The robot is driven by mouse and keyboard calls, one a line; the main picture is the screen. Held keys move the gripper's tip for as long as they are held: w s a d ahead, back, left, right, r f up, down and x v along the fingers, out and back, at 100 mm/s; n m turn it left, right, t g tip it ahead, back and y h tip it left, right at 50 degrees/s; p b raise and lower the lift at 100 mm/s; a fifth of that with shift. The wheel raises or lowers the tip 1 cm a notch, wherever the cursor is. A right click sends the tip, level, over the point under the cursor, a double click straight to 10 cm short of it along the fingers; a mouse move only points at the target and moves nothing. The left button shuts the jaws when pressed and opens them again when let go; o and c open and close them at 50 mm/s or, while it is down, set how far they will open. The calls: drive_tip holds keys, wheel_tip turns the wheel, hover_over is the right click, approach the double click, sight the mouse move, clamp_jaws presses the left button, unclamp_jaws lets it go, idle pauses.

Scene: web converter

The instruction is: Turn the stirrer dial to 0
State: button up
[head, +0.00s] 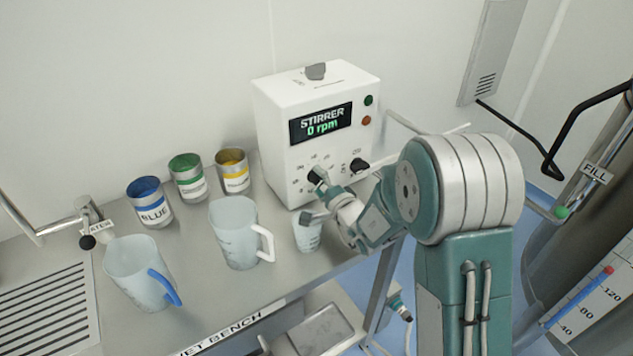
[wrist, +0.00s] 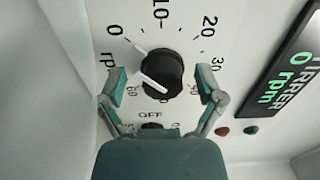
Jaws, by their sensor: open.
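The stirrer box (head: 275,120) stands on the bench, and its display (head: 321,123) reads 0 rpm. The stirrer dial (wrist: 160,73) is a black knob with a white line, ringed by numbers including 0, 10, 20 and 30. The 0 mark is at its upper left in the wrist view. I cannot tell exactly which mark the line points at. My gripper (wrist: 162,82) is open, with one green fingertip on each side of the dial; contact is unclear. In the head view my gripper (head: 324,195) is at the box front, partly hiding the dial.
A second black knob (head: 358,165) sits right of the dial. Below it on the bench are a small cup (head: 307,238) and a white-handled jug (head: 232,235). A blue-handled jug (head: 135,275) and colour tins (head: 190,182) stand left.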

drive_tip(key=v, duration=1.2)
drive_tip(key=shift+a, duration=0.1)
drive_tip(key=s+a+r+n+g+y, duration=0.1)
drive_tip(key=s+a+r+n+g, duration=0.25)
drive_tip(key=s+n+g, duration=0.35)
drive_tip(key=s+a+r+n+g+y, duration=0.2)
drive_tip(key=s+a+r+n+g, duration=0.15)
drive_tip(key=s+g, duration=0.45)
drive_tip(key=s+d+r+t+h, duration=0.2)
drive_tip(key=s+d+h, duration=0.2)
drive_tip(key=d, duration=0.5)
drive_tip(key=s+d+r+t+h, duration=0.2)
drive_tip(key=s+d+h, duration=0.3)
drive_tip(key=d+h, duration=0.3)
drive_tip(key=shift+d+r+t+h, duration=0.15)
drive_tip(key=shift+d+t+h, duration=0.3)
drive_tip(key=shift+t, duration=0.35)
